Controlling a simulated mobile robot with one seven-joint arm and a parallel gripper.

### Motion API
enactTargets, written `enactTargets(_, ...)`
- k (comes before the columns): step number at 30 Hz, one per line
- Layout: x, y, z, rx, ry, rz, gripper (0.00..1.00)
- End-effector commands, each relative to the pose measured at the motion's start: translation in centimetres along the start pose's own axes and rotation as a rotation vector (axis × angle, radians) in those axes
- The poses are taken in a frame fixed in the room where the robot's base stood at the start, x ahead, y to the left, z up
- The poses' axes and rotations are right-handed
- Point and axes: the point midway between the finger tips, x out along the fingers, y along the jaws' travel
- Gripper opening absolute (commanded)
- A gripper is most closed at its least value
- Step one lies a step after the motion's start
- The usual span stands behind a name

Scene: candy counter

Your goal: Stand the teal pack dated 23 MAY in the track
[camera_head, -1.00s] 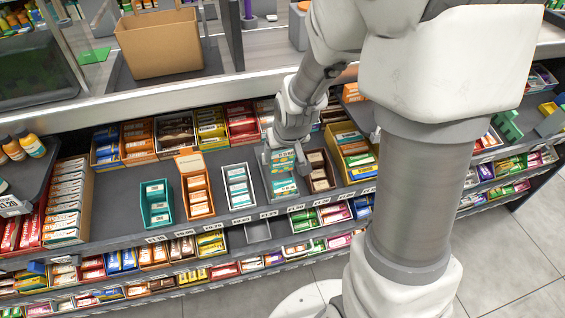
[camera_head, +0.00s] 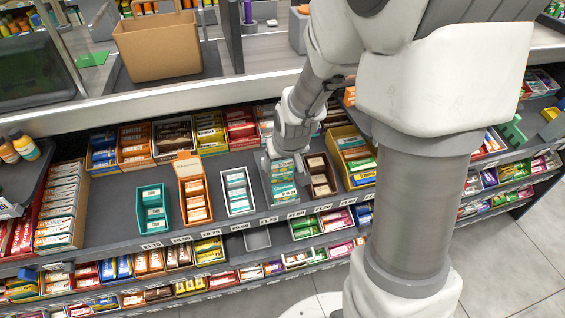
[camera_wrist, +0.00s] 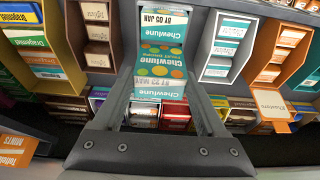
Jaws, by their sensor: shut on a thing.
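My gripper (camera_head: 283,162) is shut on a teal pack with orange and yellow dots, its label reading 23 MAY (camera_wrist: 157,72). In the wrist view the pack stands between the two fingers (camera_wrist: 162,84). Another teal pack (camera_wrist: 163,24), labelled 05 JAN, is in the track just in front of the held one. Whether the held pack touches the track floor or this pack cannot be told.
A white box of teal-and-white packs (camera_head: 237,190) stands left of the track, with an orange box (camera_head: 193,195) and a teal box (camera_head: 153,208) further left. A brown box (camera_head: 319,174) is close on the right.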

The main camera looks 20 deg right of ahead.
Motion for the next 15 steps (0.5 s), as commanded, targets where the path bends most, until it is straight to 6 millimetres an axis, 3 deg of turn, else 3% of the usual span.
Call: enactTargets(15,4.4,0.0,1.2,0.0,0.0,0.0,0.39)
